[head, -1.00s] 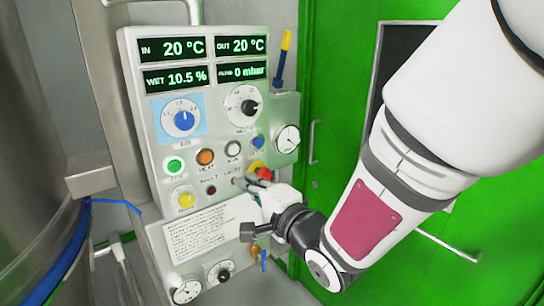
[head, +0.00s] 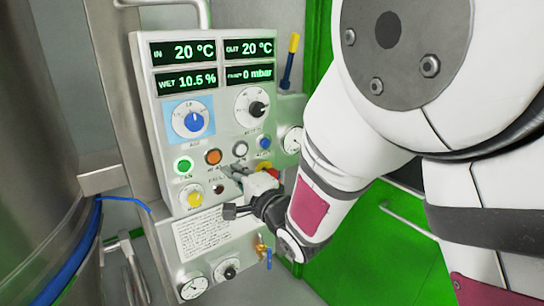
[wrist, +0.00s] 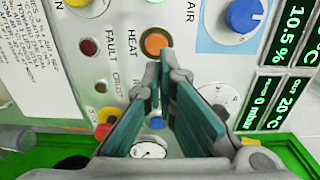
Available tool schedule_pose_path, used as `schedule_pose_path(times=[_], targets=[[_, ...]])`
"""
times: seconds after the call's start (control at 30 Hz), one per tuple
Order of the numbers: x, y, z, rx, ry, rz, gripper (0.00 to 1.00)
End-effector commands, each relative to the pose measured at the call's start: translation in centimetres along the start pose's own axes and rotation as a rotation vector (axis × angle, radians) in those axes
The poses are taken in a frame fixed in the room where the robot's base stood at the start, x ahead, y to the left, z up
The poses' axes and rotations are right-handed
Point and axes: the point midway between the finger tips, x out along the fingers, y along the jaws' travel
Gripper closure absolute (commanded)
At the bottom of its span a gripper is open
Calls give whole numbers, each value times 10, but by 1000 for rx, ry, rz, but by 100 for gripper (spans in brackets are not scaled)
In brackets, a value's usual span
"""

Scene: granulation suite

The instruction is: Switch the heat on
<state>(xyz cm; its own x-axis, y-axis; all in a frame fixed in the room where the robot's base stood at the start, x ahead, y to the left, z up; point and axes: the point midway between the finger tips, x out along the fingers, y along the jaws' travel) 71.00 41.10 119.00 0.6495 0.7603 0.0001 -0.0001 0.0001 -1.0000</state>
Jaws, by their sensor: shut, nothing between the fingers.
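The orange button (head: 213,157) labelled HEAT is on the upright grey control panel (head: 217,129). It also shows in the wrist view (wrist: 156,42), just beyond my fingertips. My gripper (head: 228,171) is shut and empty, with its fingertips just below and right of the orange button in the head view. In the wrist view my gripper (wrist: 161,66) points its teal-padded fingers at the button. I cannot tell whether the tips touch the panel. The display (head: 185,51) reads IN 20 °C, OUT 20 °C, WET 10.5 % and 0 mbar.
Close by are a lit green button (head: 184,165), a white button (head: 240,149), a blue button (head: 264,142), a dark red FAULT lamp (wrist: 88,46) and a yellow knob (head: 195,199). A blue AIR dial (head: 191,121) sits above. A steel vessel (head: 45,150) stands left.

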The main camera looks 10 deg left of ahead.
Motion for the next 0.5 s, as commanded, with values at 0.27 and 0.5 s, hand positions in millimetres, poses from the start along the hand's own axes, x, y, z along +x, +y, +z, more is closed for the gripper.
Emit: schedule_pose_path(times=[0.27,0.5], targets=[[50,0,2,-3,-3,1,100],[70,0,0,-1,0,0,100]])
